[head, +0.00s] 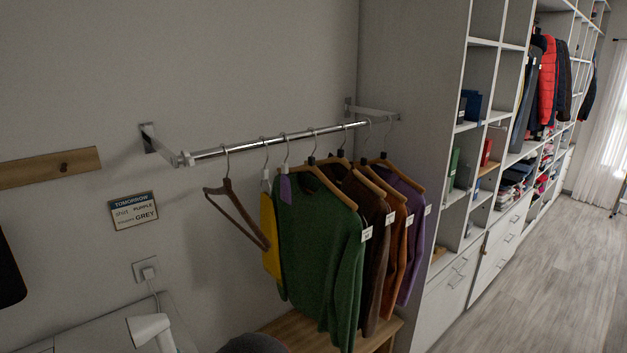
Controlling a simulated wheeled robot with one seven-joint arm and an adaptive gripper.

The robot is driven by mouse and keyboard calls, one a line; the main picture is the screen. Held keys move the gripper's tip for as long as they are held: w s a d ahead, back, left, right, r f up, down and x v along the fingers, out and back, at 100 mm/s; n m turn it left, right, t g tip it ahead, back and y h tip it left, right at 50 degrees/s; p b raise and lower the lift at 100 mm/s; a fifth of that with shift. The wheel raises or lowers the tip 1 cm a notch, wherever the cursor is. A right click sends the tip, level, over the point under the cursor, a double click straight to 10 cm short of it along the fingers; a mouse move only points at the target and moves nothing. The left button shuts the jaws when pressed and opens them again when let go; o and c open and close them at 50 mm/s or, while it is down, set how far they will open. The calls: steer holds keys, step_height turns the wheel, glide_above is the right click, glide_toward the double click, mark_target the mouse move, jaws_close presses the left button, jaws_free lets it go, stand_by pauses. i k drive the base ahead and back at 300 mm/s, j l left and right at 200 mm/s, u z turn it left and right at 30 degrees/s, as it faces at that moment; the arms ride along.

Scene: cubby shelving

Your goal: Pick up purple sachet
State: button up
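The purple sachet (285,188) is a small flat purple piece. It hangs from a hook on the metal rail, between a yellow garment (269,235) and the shoulder of a green sweater (315,235). The sweater's hanger is close to its right side. A purple garment (412,240) hangs at the right end of the row and is a separate thing. My gripper does not show in the head view.
The rail (280,139) sticks out from the wall and holds several hangers, one of them empty (237,215). A wooden bench (388,338) stands below. Cubby shelving (490,60) lines the right; floor (540,270) is clear.

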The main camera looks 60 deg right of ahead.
mark_target(285, 190)
steer(key=z, duration=1.45)
steer(key=u, duration=2.75)
steer(key=z, duration=2.75)
